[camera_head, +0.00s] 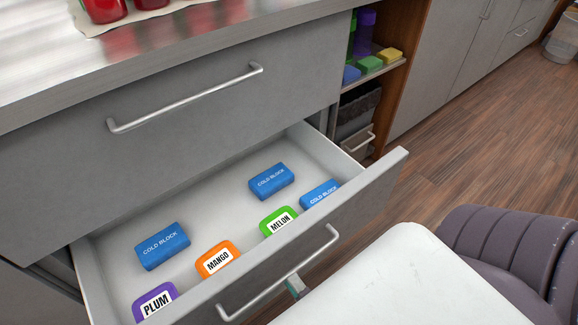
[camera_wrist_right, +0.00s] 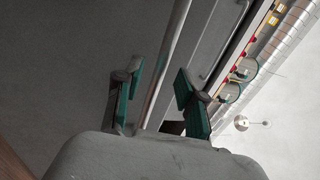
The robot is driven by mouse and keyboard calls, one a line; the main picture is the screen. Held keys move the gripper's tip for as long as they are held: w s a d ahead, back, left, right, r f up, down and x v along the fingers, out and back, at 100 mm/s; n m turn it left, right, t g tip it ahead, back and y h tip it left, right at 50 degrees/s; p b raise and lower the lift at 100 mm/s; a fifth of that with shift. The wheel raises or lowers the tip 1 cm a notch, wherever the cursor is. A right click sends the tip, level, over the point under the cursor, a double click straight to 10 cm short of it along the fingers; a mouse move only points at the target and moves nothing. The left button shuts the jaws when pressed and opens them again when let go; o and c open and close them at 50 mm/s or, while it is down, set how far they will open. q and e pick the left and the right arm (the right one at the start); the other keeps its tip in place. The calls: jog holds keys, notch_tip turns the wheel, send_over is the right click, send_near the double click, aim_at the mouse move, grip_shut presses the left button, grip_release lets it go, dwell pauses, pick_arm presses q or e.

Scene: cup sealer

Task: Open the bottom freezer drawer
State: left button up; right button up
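The lower drawer (camera_head: 371,196) is pulled well out, its white interior open to view from above. Its silver bar handle (camera_head: 262,288) is on the front panel. My right gripper is at the handle's middle, mostly hidden under my white arm; a green fingertip (camera_head: 296,286) shows against the bar. In the right wrist view, my right gripper (camera_wrist_right: 160,95) is open, with the handle bar (camera_wrist_right: 172,60) running between its two green-padded fingers and gaps visible on both sides. My left gripper is not in view.
The drawer holds blue cold blocks (camera_head: 163,246) and plum (camera_head: 155,302), mango (camera_head: 218,260) and melon (camera_head: 279,221) packs. A shut upper drawer (camera_head: 200,70) is above. A shelf (camera_head: 378,77) with coloured items stands behind. Wood floor (camera_head: 470,130) at right is clear.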

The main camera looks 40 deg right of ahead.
jog(key=s+f, duration=0.1)
jog(key=s, duration=0.8)
jog(key=shift+d+f, duration=0.15)
jog(key=shift+f, duration=0.25)
